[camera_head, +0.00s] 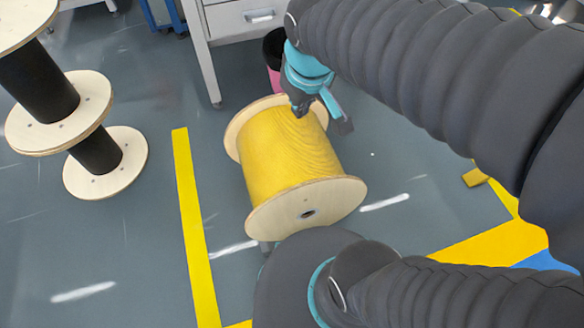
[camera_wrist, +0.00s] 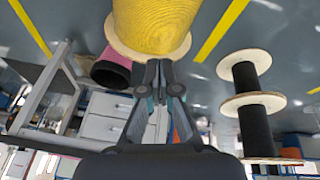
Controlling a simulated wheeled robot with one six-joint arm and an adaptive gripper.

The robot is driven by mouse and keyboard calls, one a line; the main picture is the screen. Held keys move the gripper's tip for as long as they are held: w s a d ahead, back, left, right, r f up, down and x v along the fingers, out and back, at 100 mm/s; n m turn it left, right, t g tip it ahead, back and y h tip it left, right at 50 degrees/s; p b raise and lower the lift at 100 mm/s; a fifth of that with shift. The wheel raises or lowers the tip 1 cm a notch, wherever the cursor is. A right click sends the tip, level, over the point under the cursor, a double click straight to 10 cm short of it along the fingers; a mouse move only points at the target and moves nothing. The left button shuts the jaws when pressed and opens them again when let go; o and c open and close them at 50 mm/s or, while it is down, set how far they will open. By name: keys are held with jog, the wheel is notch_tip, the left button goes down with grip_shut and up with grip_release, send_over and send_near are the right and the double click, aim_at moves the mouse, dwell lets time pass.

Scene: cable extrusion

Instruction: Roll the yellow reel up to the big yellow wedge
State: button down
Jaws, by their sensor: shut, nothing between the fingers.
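The yellow reel (camera_head: 285,155) lies on its side on the floor in the middle of the head view, with pale wooden flanges and yellow cable wound between them. Its near flange faces me. It also shows at the top of the wrist view (camera_wrist: 153,22). My gripper (camera_head: 338,115) is shut and empty, at the upper right of the reel by its far flange; I cannot tell whether it touches. The fingers also show in the wrist view (camera_wrist: 158,75).
Black-cored wooden reels (camera_head: 60,120) stand at the left. A yellow floor line (camera_head: 190,215) runs left of the yellow reel, and another yellow strip (camera_head: 490,245) lies at the right. A white drawer cabinet (camera_head: 240,18) and a dark bin (camera_head: 273,48) stand behind.

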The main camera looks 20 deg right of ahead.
jog(key=w+a+f+n+g+h+b, duration=0.1)
jog(key=w+a+f+n+g, duration=0.1)
jog(key=w+a+f+n, duration=0.5)
jog(key=w+a+f+n+g+h+b, duration=0.15)
jog(key=w+a+f+n, duration=0.35)
jog(key=a+f, duration=0.55)
jog(key=w+a+f+n+h, duration=0.1)
jog(key=a+f+n, duration=0.25)
jog(key=f, duration=0.85)
jog(key=b+x, duration=0.7)
jog(key=x, duration=0.5)
jog(key=shift+a+f+m, duration=0.15)
jog(key=shift+f+m, duration=0.2)
jog(key=shift+f, duration=0.1)
